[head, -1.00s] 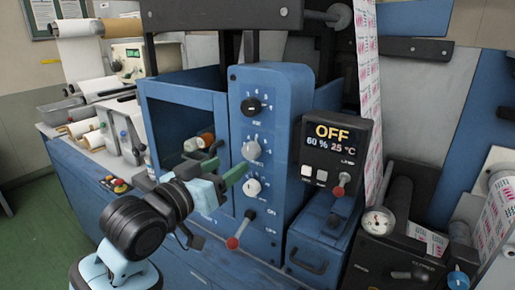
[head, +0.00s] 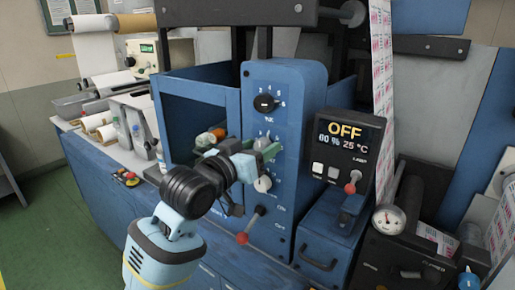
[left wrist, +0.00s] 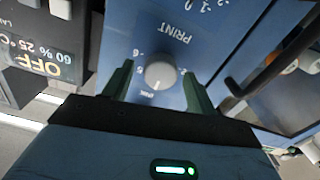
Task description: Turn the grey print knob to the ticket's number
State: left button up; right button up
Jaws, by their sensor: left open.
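The grey print knob (left wrist: 160,72) sits on the blue panel, with the upside-down word PRINT beside it in the left wrist view. It has a small pale mark on its near edge. It also shows in the head view (head: 262,143), partly behind my fingers. My left gripper (head: 261,156) is open, its two green fingers on either side of the knob. In the left wrist view, gaps show between knob and fingers. The numbers round the knob are mostly too small or covered to read. I cannot make out a ticket. My right gripper is not in view.
A black knob (head: 265,103) is above and a white knob (head: 262,184) below on the same panel. A red-tipped lever (head: 243,238) sticks out lower down. A display box (head: 345,140) reading OFF, 60 % 25 °C stands to the right. An open blue bay (head: 200,112) lies left.

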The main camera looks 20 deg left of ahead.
pick_arm(q)
jog(key=c, duration=1)
jog(key=shift+m, duration=0.3)
jog(key=m, duration=0.3)
jog(key=shift+m, duration=0.3)
jog(key=m, duration=0.3)
jog(key=shift+d+m, duration=0.1)
jog(key=shift+m, duration=0.2)
jog(key=m, duration=0.4)
jog(key=shift+d+f, duration=0.1)
jog(key=shift+m, duration=2)
jog(key=shift+f, duration=0.1)
